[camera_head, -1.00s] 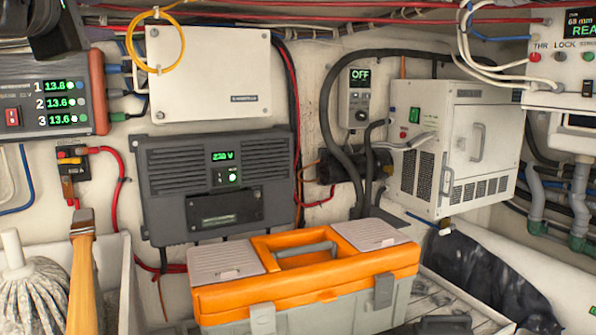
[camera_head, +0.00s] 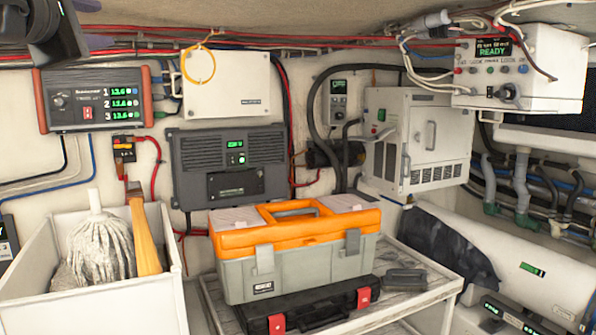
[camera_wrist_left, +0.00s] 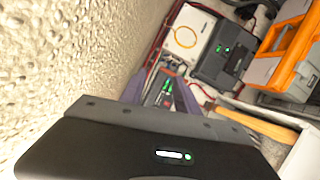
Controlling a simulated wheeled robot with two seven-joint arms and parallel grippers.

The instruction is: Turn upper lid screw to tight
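The white lid box (camera_head: 229,100) is on the back wall, above the dark grey 230 V unit. Its small corner screws are hard to make out now, and a yellow cable loop (camera_head: 198,66) hangs over its upper left corner. I cannot tell how tight any screw is. The lid box also shows in the left wrist view (camera_wrist_left: 190,36), beyond the fingers. My left gripper (camera_wrist_left: 161,86) has its two fingers apart with nothing between them, some way from the lid box. My right gripper is not in view.
An orange and grey toolbox (camera_head: 295,250) stands on a black case (camera_head: 310,307) below the lid box. A white bin (camera_head: 150,299) holds a mop and a wooden handle. A red-ended display unit (camera_head: 100,95) is left of the lid box. Cables run along the wall top.

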